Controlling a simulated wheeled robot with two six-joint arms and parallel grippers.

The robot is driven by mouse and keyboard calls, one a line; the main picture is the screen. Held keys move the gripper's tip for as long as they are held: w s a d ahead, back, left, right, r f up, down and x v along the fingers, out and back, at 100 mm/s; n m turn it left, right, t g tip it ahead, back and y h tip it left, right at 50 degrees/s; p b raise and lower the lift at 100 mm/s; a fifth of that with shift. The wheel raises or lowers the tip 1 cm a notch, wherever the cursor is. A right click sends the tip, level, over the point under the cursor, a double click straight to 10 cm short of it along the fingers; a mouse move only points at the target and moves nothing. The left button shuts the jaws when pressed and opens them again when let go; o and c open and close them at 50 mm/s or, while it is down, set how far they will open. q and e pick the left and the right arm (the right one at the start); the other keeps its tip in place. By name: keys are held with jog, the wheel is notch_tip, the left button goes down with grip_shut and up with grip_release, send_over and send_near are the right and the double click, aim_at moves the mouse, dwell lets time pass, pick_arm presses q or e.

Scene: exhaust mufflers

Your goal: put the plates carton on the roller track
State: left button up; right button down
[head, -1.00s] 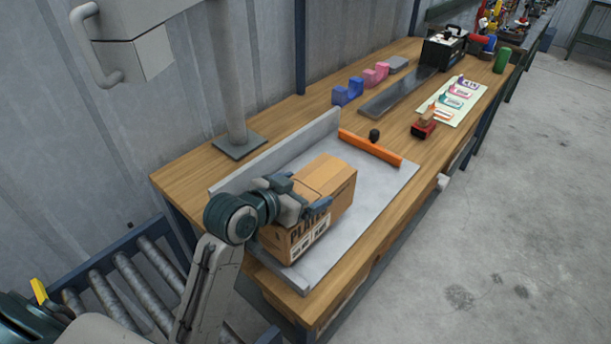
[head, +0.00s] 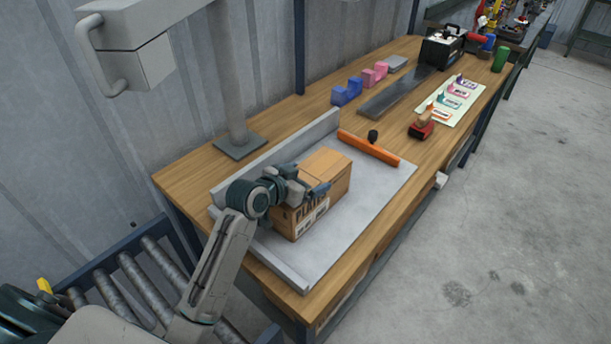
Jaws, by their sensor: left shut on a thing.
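The plates carton (head: 328,172) is a brown box with dark lettering on its near side. It is over the grey board (head: 365,205) at the near end of the wooden bench; whether it touches the board is hard to tell. My left gripper (head: 306,190) is shut on the carton, its fingers across the top near the lettered end, and it hides part of the box. The roller track (head: 137,279), grey rollers in a dark blue frame, is at the lower left, partly hidden by my left arm. My right gripper is not in view.
A raised grey fence (head: 290,150) runs along the board's back side. An orange bar (head: 368,148) with a black knob lies at its far end. A post (head: 230,90) stands behind. A red-based stamp (head: 421,129) sits farther along. The visible rollers look clear.

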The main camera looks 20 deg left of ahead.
pick_arm(q)
jog(key=o, duration=1.8)
jog(key=shift+c, duration=0.2)
jog(key=shift+r, duration=0.1)
